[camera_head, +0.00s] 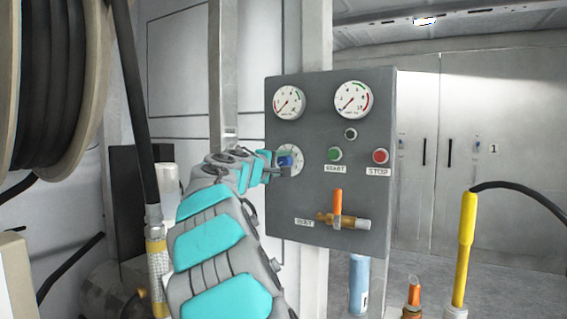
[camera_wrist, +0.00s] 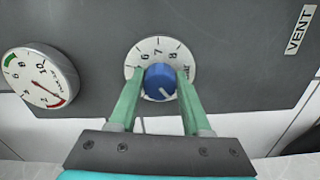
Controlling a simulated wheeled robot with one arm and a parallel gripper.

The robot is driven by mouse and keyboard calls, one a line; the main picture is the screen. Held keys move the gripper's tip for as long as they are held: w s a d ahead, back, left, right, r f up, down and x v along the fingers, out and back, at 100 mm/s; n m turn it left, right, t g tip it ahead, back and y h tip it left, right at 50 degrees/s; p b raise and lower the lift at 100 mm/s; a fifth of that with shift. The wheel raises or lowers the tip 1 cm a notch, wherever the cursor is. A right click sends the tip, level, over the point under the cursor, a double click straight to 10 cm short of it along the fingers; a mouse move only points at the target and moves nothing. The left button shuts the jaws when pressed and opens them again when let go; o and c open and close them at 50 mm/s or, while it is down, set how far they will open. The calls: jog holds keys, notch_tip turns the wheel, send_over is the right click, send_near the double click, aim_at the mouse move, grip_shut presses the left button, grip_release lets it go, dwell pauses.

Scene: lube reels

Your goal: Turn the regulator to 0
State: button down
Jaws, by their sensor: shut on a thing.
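The regulator is a blue round knob (camera_wrist: 161,82) on a white numbered dial (camera_wrist: 148,52) set in the grey panel (camera_head: 330,90). In the head view the dial (camera_head: 297,156) is at the panel's left side, partly hidden by my wrist. My gripper (camera_wrist: 161,86) has its two green fingers on either side of the knob, shut on it. In the wrist view a white pointer line shows on the knob, towards its lower right.
Two gauges (camera_head: 289,102) (camera_head: 353,100) sit above the dial. A green START button (camera_head: 335,154), a red STOP button (camera_head: 380,156) and an orange-handled vent valve (camera_head: 338,203) are to its right. A hose reel (camera_head: 62,80) stands at left.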

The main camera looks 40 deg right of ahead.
jog(key=shift+c, duration=1.8)
grip_release()
jog(key=b+v, duration=0.1)
jog(key=v, duration=0.7)
